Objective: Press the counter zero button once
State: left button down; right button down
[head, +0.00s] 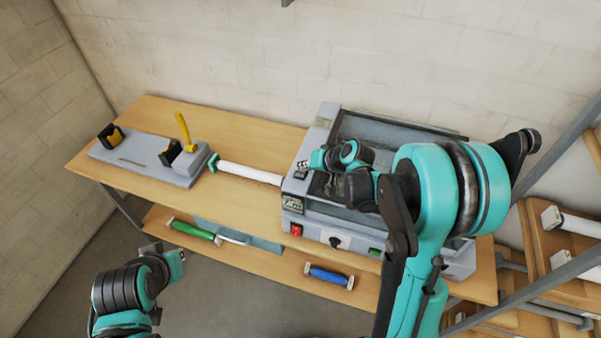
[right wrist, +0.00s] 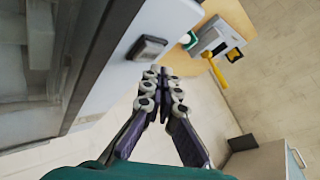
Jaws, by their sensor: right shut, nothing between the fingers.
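The grey roll laminator (head: 322,125) stands on the right half of the bench. A small counter display (head: 292,204) is at its left front corner. A dark rectangular button (right wrist: 148,48) sits on the pale top panel in the right wrist view; in the head view it appears as a small dark key (head: 300,175) behind the display. My right gripper (head: 306,163) is shut and empty, over the left end of the laminator. Its fingertips (right wrist: 164,76) appear just beside the button; contact cannot be told. My left gripper (head: 152,248) is low at the left, its fingers unclear.
A red button (head: 296,230), a black knob (head: 336,242) and a green button (head: 374,252) are on the laminator's front. A white roll (head: 250,172) and a grey stand (head: 145,157) with a yellow handle lie left. Green (head: 192,230) and blue (head: 328,276) rolls lie on the lower shelf.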

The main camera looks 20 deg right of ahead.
aim_at(303, 174)
jog(key=shift+f, duration=0.15)
jog(key=shift+f+b, duration=0.3)
jog(key=shift+b, duration=0.25)
jog(key=shift+f+b, duration=0.4)
jog(key=shift+b, duration=0.05)
dwell(0.7)
dwell(0.3)
jog(key=shift+r+p, duration=0.5)
jog(key=shift+r, duration=0.35)
jog(key=shift+r, duration=0.1)
jog(key=shift+r+p, duration=1.75)
jog(key=shift+r, duration=0.7)
